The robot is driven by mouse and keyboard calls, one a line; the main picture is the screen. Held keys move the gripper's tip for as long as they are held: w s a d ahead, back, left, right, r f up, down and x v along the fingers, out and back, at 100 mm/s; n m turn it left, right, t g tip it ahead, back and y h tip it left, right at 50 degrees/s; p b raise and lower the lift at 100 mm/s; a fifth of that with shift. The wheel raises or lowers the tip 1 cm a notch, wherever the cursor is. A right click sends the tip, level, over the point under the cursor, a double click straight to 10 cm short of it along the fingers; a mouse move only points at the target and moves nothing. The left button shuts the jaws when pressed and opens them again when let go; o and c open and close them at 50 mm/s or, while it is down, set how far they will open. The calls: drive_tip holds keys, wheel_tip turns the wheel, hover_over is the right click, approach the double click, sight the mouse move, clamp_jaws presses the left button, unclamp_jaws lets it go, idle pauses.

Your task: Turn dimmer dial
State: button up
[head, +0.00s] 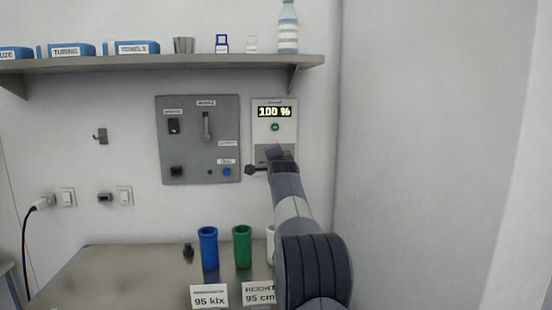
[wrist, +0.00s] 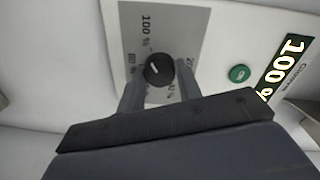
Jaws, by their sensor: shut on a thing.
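The dimmer panel (head: 260,132) is a pale plate on the wall with a lit display (head: 274,112) reading 100 % and a green button (head: 275,127) below it. In the wrist view the dimmer dial (wrist: 158,69) is a round black knob with a light pointer mark, on a grey scale plate (wrist: 205,20). My gripper (wrist: 158,82) is shut on the dial, with one finger on each side of it. In the head view my gripper (head: 272,168) hides the dial. The green button (wrist: 239,73) and the display (wrist: 286,68) also show in the wrist view.
A grey switch panel (head: 198,140) is on the wall to the left. A shelf (head: 160,63) with blue packs and a bottle (head: 288,27) is above. A blue cup (head: 208,248) and a green cup (head: 242,246) stand on the metal table (head: 120,275) below. A bare wall is to the right.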

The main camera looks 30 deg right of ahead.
drive_tip(key=shift+f+m, duration=0.2)
drive_tip(key=shift+m, duration=0.1)
drive_tip(key=o, duration=1)
drive_tip(key=shift+r, duration=0.15)
drive_tip(key=b+v, duration=0.1)
drive_tip(key=v, duration=0.9)
drive_tip(key=shift+s+a+b, duration=0.15)
drive_tip(key=shift+s+b, duration=0.2)
drive_tip(key=shift+s, duration=0.05)
drive_tip(key=shift+w, duration=0.1)
drive_tip(key=shift+r+p+x, duration=0.15)
drive_tip(key=shift+p+x, duration=0.35)
drive_tip(key=shift+x, duration=2.15)
drive_tip(key=shift+r+p+x, duration=0.1)
drive_tip(key=shift+p+x, duration=0.35)
drive_tip(key=shift+x, duration=2.2)
drive_tip(key=shift+f, duration=0.2)
